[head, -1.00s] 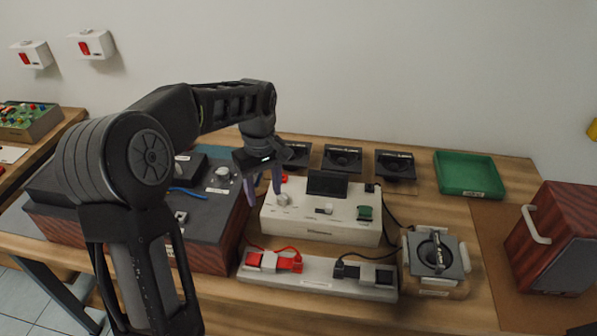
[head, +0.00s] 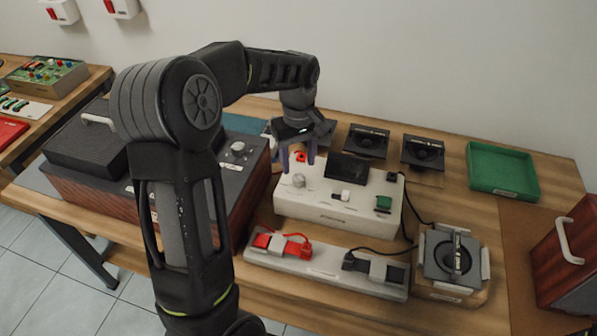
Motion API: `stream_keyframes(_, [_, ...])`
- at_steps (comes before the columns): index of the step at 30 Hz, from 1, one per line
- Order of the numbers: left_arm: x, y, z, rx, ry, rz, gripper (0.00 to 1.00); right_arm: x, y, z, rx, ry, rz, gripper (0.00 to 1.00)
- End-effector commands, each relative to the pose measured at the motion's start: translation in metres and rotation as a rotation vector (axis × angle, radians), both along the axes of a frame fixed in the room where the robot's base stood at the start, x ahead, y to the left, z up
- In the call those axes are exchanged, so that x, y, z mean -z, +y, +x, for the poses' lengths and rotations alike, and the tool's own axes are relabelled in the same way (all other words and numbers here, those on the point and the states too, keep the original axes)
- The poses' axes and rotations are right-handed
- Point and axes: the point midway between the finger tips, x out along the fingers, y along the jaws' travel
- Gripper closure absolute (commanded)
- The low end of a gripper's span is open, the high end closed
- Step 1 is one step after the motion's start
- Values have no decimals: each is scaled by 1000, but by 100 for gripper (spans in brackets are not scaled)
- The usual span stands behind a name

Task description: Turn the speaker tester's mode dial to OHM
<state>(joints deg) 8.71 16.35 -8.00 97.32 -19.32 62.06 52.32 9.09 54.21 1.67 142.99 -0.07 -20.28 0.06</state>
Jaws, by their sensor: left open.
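The speaker tester is a white box (head: 334,211) with a dark screen (head: 348,168) on top, on the wooden bench. A round light-grey knob, seemingly the mode dial (head: 298,181), stands at the left of its top face. Its markings are too small to read. A red part (head: 300,156) shows between the fingers. My right gripper is out of view.
A grey strip with red and black clamps (head: 325,267) lies in front of the tester. A speaker in a fixture (head: 452,256) stands to the right. A dark-topped wooden cabinet (head: 240,185) is close on the left. A green tray (head: 501,169) and black speakers (head: 366,142) are behind.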

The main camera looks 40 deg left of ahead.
Motion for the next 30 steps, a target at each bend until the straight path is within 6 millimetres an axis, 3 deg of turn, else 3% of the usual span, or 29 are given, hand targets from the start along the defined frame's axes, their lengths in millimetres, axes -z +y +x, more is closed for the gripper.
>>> stream_keyframes(9, [44, 0, -1, -1, 3, -1, 49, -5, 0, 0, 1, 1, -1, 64])
stream_keyframes(20, [50, 0, 0, -1, 0, 0, 50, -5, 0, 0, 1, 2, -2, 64])
stream_keyframes(30, [49, 0, 0, 0, 0, 0, 78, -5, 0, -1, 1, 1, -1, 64])
